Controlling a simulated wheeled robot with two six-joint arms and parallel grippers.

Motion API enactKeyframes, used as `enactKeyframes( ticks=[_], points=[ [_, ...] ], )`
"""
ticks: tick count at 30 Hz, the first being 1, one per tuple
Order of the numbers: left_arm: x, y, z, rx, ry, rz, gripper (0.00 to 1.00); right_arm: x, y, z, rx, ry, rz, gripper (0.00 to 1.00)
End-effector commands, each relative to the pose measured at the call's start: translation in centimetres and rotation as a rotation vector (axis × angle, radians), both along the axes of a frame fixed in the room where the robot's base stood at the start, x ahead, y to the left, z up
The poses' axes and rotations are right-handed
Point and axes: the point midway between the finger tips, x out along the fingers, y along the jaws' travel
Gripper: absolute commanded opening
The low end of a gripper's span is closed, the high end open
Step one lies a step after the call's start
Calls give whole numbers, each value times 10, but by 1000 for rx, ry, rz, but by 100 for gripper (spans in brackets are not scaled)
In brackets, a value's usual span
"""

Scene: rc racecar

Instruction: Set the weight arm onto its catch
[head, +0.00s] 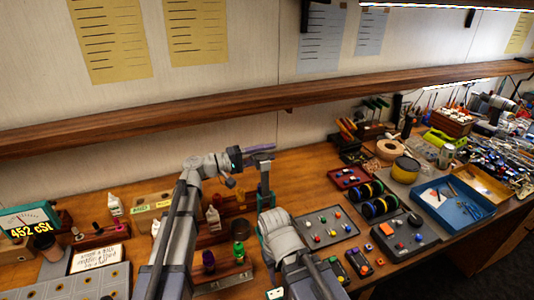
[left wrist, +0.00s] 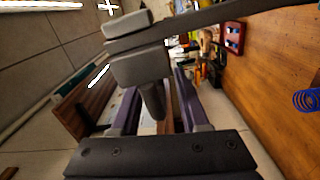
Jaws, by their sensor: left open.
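My left gripper (head: 262,149) is open, its purple fingers at the top of a grey upright (head: 264,180) in the head view. In the left wrist view a dark grey bar (left wrist: 225,24), which looks like the weight arm, runs in from the upper right to a grey block (left wrist: 140,66). A rounded peg (left wrist: 153,101) below the block sits between the spread left fingers (left wrist: 158,110); I cannot tell whether they touch it. I cannot make out the catch. My right arm (head: 285,240) reaches up beside the upright; its fingertips cannot be made out.
A grey tray of coloured knobs (head: 320,238) lies right of my right arm. Black wheels with coloured rings (head: 375,203), a yellow tin (head: 405,169) and a blue tray (head: 452,202) stand farther right. A shelf (head: 280,95) spans above.

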Motion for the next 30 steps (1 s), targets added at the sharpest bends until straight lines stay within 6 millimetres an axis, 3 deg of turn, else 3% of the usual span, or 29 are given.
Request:
enactKeyframes(
  ticks=[10,21,30],
  points=[
    [1,-3,0,0,0,0,44,0,0,0,0,0,0,50],
    [1,-3,0,0,0,0,2,0,0,0,0,0,0,50],
    [1,-3,-1,3,0,-1,0,0,0,0,0,0,0,50]
  ],
)
